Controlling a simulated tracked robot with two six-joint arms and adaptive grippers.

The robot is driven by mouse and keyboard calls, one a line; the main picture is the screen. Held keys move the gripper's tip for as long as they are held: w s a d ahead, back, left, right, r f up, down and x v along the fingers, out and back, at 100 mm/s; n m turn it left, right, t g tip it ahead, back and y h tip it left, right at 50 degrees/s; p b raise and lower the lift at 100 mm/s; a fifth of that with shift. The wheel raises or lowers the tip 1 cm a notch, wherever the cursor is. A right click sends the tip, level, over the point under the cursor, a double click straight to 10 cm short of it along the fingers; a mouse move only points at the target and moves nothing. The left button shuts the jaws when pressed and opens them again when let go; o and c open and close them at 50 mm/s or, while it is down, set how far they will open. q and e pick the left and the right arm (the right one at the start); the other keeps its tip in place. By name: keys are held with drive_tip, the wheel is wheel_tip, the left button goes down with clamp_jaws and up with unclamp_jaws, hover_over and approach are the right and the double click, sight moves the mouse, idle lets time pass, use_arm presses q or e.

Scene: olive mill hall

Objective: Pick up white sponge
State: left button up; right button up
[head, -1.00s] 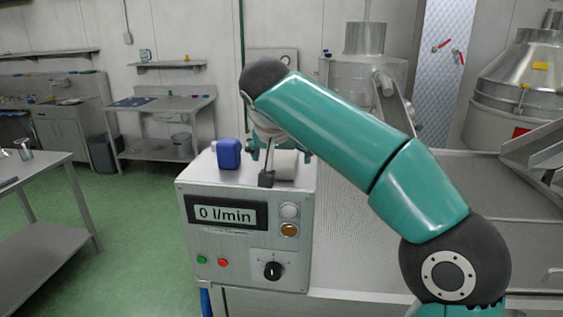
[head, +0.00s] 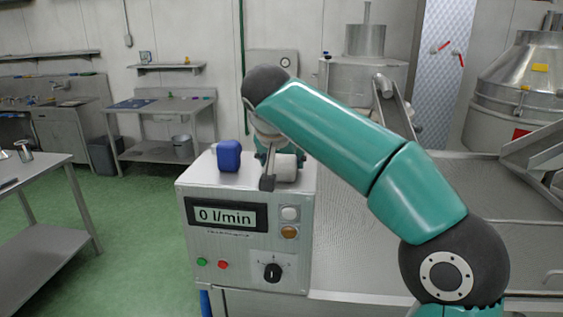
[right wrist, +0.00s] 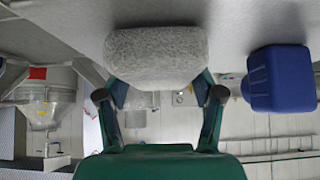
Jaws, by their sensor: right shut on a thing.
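The white sponge (head: 286,168) is on top of the grey control box, partly hidden by my right arm in the head view. In the right wrist view the sponge (right wrist: 156,58) is a pale, speckled, rounded block. My right gripper (head: 279,160) is at the sponge and shut on it. In the right wrist view my right gripper (right wrist: 159,94) has one finger at each side of the sponge. I cannot tell any gap between the sponge and the box top. My left gripper is not in view.
A blue bottle (head: 229,156) stands on the control box (head: 245,250), just left of the sponge; it also shows in the right wrist view (right wrist: 282,78). A ribbed metal surface (head: 345,240) lies right of the box. A steel table (head: 40,175) stands at far left.

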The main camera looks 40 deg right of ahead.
sight(281, 157)
wheel_tip(281, 157, up, 8)
drive_tip(key=p, duration=0.3)
drive_tip(key=shift+w+r, duration=0.1)
drive_tip(key=shift+r, duration=0.75)
